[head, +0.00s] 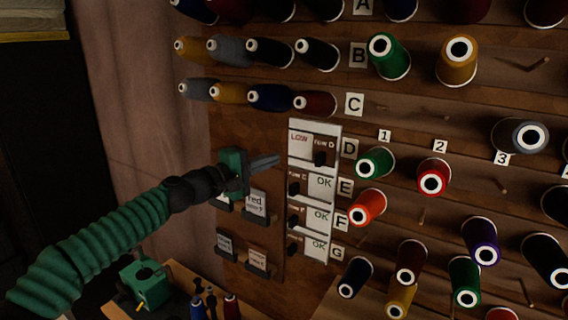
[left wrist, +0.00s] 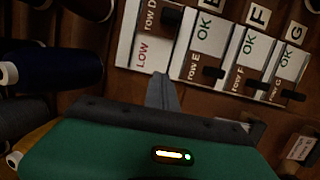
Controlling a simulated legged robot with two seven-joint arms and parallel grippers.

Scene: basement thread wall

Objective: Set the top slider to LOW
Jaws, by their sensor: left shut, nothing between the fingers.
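The top slider, labelled row D, has its dark knob (head: 320,158) at the right end of its slot. The word LOW (head: 299,144) shows uncovered on its left. In the left wrist view the same knob (left wrist: 172,19) is beside the row D text, with LOW (left wrist: 143,53) nearer the fingers. My left gripper (head: 276,161) is shut and empty just left of the top slider's left end. Its closed fingers (left wrist: 160,82) point at the panel in the left wrist view; I cannot tell whether they touch it. My right gripper is not in view.
Three lower sliders show OK, with knobs at left; one knob (head: 294,189) is just below the top slider. Thread spools, such as the maroon one (head: 318,103), stick out above and right. Label cards (head: 255,203) hang below my left gripper. A wooden bench (head: 180,275) is lower left.

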